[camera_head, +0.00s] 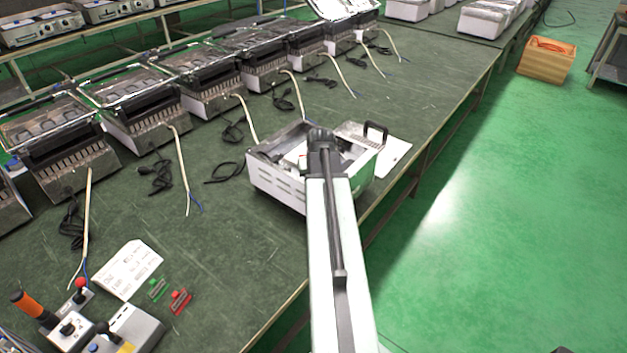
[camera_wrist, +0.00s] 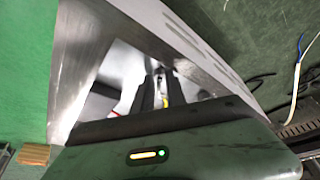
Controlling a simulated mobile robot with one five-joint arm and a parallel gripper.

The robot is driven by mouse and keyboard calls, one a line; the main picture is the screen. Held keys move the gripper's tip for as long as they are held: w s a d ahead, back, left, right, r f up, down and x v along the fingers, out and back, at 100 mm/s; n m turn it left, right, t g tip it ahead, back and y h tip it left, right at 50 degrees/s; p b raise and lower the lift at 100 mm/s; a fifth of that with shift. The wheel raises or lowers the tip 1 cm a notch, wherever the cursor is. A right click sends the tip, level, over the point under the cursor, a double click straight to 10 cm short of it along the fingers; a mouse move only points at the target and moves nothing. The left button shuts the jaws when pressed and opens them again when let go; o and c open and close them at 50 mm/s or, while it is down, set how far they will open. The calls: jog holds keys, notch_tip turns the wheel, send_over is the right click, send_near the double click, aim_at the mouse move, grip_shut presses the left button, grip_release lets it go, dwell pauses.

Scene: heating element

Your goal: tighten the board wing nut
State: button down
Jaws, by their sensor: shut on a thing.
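An open metal housing (camera_head: 276,179) with slotted white sides stands on the green bench near its right edge. It fills much of the wrist view (camera_wrist: 88,62). My gripper (camera_head: 319,139) reaches down into the housing from above. In the wrist view my gripper's two dark fingers (camera_wrist: 153,88) are close together inside the housing, shut on a small part that looks to be the board wing nut. The fingers hide most of this part, and its shape does not show. A small yellow patch (camera_wrist: 167,102) shows beside the fingers. The board cannot be made out clearly.
A flat piece with a black handle (camera_head: 375,132) adjoins the housing at the right. A row of similar units (camera_head: 145,115) with loose cords stands along the bench's left. A control box (camera_head: 125,330) and a paper (camera_head: 128,268) lie at the lower left.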

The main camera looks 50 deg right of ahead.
jog(key=m+g+h, duration=0.1)
jog(key=m, duration=0.2)
jog(key=m+g, duration=0.1)
jog(key=m, duration=0.3)
jog(key=shift+w+a+h, duration=0.15)
jog(key=shift+w+h, duration=0.05)
jog(key=shift+h, duration=0.2)
jog(key=m+g, duration=0.1)
jog(key=m, duration=0.1)
jog(key=m+g, duration=0.1)
jog(key=m, duration=0.1)
jog(key=m+g, duration=0.1)
jog(key=m, duration=0.1)
jog(key=shift+w+m, duration=0.25)
jog(key=shift+m, duration=0.15)
jog(key=m+g, duration=0.1)
jog(key=m, duration=0.2)
jog(key=m+g+y, duration=0.1)
jog(key=m, duration=0.3)
jog(key=shift+w, duration=0.15)
jog(key=m, duration=0.2)
jog(key=m+y, duration=0.1)
jog(key=m, duration=0.1)
jog(key=m+g+y, duration=0.1)
jog(key=m, duration=0.1)
jog(key=shift+d, duration=0.25)
jog(key=shift+y, duration=0.3)
jog(key=c, duration=1.3)
grip_release()
jog(key=shift+c, duration=0.2)
